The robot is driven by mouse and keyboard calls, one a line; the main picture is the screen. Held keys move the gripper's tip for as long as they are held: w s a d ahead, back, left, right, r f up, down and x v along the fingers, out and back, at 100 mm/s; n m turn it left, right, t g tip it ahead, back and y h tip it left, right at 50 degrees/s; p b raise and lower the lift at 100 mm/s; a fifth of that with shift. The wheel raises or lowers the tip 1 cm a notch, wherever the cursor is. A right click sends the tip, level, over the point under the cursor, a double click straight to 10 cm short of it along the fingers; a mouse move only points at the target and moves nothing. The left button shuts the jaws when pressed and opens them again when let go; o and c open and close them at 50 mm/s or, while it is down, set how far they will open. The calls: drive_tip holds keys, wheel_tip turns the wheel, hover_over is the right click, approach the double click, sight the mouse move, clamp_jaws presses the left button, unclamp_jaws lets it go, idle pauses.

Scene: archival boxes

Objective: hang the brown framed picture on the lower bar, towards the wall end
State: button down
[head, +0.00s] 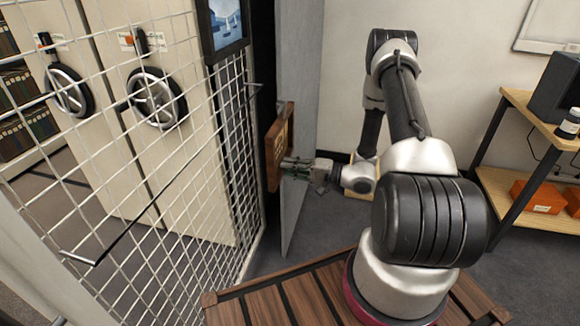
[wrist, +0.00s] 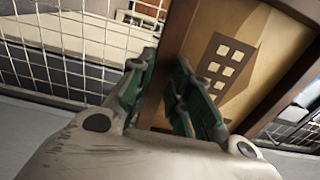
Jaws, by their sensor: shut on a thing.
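The brown framed picture (head: 275,150) is held upright and seen nearly edge-on in the head view, beside the wire mesh. My gripper (head: 290,168) is shut on its side edge. In the wrist view, the green finger pads (wrist: 168,98) close on the brown frame, and the picture's tan face with a dark building and pale windows (wrist: 232,65) shows to the right. A thin dark bar (head: 140,218) runs diagonally along the mesh in the head view, with a bracket at its near end. The picture is apart from this bar.
A blue picture (head: 228,25) hangs higher on the mesh (head: 185,205). A grey panel (head: 300,100) stands close behind my gripper. A shelf unit (head: 545,135) with orange boxes is at the right. Cabinets with black handwheels (head: 157,97) stand behind the mesh.

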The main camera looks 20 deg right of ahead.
drive_tip(key=x, duration=0.8)
drive_tip(key=shift+w+a, duration=0.2)
drive_tip(key=shift+a, duration=0.15)
drive_tip(key=shift+w+a+r, duration=0.1)
drive_tip(key=shift+w+a, duration=0.05)
drive_tip(key=shift+a, duration=0.05)
idle(0.6)
drive_tip(key=shift+x, duration=2.3)
drive_tip(key=shift+x, duration=0.85)
drive_tip(key=shift+w+d, duration=0.1)
drive_tip(key=shift+f, duration=1)
drive_tip(key=shift+s, duration=0.2)
drive_tip(key=shift+f, duration=0.9)
